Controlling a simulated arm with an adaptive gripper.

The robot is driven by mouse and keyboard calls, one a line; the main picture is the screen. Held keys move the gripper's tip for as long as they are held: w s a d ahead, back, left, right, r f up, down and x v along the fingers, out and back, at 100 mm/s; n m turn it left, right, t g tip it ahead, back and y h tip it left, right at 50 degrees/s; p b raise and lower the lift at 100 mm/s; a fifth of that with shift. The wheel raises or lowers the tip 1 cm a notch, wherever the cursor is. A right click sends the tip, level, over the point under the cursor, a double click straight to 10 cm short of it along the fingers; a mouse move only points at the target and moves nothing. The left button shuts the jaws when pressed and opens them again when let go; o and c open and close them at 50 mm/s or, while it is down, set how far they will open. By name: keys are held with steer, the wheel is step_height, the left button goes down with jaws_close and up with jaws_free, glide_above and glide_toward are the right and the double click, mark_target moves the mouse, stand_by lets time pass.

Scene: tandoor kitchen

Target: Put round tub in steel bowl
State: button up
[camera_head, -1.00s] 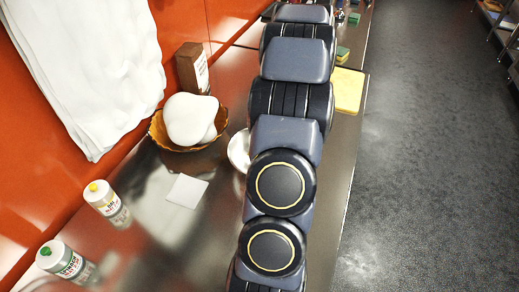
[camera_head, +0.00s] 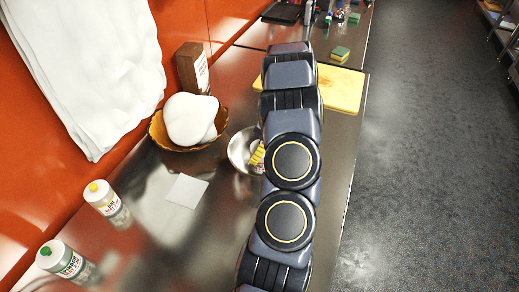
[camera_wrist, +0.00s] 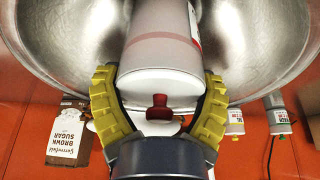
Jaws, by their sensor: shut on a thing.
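The white round tub (camera_wrist: 160,52) has a red knob at the end near my palm and a reddish stripe. My gripper (camera_wrist: 160,76) is shut on it, with yellow ribbed fingers on both sides. In the wrist view, the shiny steel bowl (camera_wrist: 255,35) fills the space behind the tub. I cannot tell whether the tub touches the bowl. In the head view, the steel bowl (camera_head: 237,150) is partly covered by my arm, and a yellow finger (camera_head: 258,154) shows over its inside. The tub is hidden there.
A brown bowl with a white mass (camera_head: 190,120) stands left of the steel bowl. A white square (camera_head: 186,190), two capped bottles (camera_head: 104,197) and a brown sugar box (camera_head: 192,68) are on the counter. A yellow board (camera_head: 342,90) with a sponge (camera_head: 340,54) nearby lies beyond my arm.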

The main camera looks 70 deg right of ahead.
steer(key=shift+f, duration=0.1)
steer(key=o, duration=1.1)
steer(key=shift+c, duration=0.2)
steer(key=v, duration=1.2)
steer(key=w+a+r+g+y, duration=0.1)
steer(key=w+a+r, duration=0.2)
steer(key=w+a, duration=0.2)
steer(key=w+a+r+y, duration=0.1)
steer(key=w+a+r, duration=0.25)
steer(key=a, duration=0.25)
steer(key=w+a+r+g, duration=0.1)
steer(key=w+a+r, duration=0.1)
steer(key=a, duration=0.6)
steer(key=w+a+r+g, duration=0.1)
steer(key=w+a+r, duration=0.1)
steer(key=a, duration=0.6)
steer(key=s+a+r+g+h, duration=0.2)
steer(key=s+a+r+g, duration=0.1)
steer(key=s+a, duration=1)
steer(key=a, duration=0.2)
steer(key=shift+a, duration=0.35)
